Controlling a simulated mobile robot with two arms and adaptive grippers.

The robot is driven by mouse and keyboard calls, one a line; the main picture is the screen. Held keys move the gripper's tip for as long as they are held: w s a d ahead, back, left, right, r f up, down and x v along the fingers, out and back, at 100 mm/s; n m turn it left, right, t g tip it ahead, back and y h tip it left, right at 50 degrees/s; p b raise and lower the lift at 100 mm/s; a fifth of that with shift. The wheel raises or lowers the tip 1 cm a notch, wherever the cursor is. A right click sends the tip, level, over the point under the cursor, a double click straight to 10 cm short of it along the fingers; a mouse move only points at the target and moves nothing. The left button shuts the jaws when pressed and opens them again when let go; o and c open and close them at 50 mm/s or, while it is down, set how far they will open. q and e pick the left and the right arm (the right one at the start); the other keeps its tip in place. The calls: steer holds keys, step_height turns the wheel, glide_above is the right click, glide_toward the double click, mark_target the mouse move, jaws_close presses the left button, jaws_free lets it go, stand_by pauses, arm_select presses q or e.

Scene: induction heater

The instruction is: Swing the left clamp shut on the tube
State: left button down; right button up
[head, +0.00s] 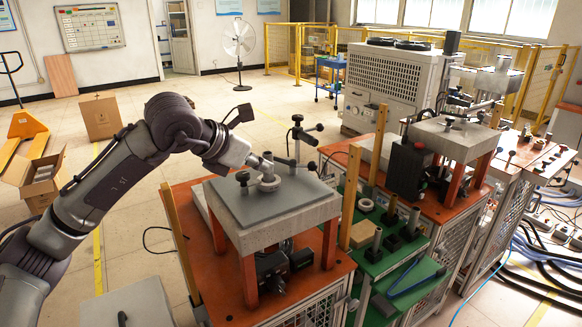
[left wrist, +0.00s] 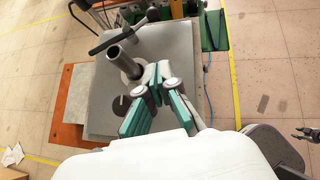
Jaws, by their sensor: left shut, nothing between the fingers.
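A light metal tube with a wide ring at its foot (head: 266,181) stands upright on the grey plate (head: 285,205); the left wrist view shows its open top (left wrist: 115,55). A black-knobbed clamp (head: 243,179) is to its left in the head view, apparently the left clamp; whether it touches the tube is unclear. Another dark knobbed clamp (head: 312,168) is to the right. A long black lever (left wrist: 118,38) is by the tube's top in the left wrist view. My left gripper (head: 262,163), also in the left wrist view (left wrist: 152,82), is shut and empty beside the tube.
The plate rests on a block with orange legs over an orange table (head: 190,210). A wooden post (head: 178,240) stands at its left and a green shelf with fittings (head: 400,262) at its right. A second such station (head: 455,140) is behind.

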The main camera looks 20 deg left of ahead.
arm_select(q)
steer(key=p+x, duration=0.3)
steer(key=x, duration=0.6)
steer(key=shift+w+d+f, duration=0.1)
steer(key=shift+w+d, duration=0.05)
steer(key=w, duration=0.1)
steer(key=w+d+p, duration=0.1)
steer(key=w+p, duration=0.1)
steer(key=shift+d+r, duration=0.15)
steer(key=shift+r, duration=0.15)
steer(key=shift+w+d+f, duration=0.1)
steer(key=shift+w+d, duration=0.1)
steer(key=shift+w, duration=0.2)
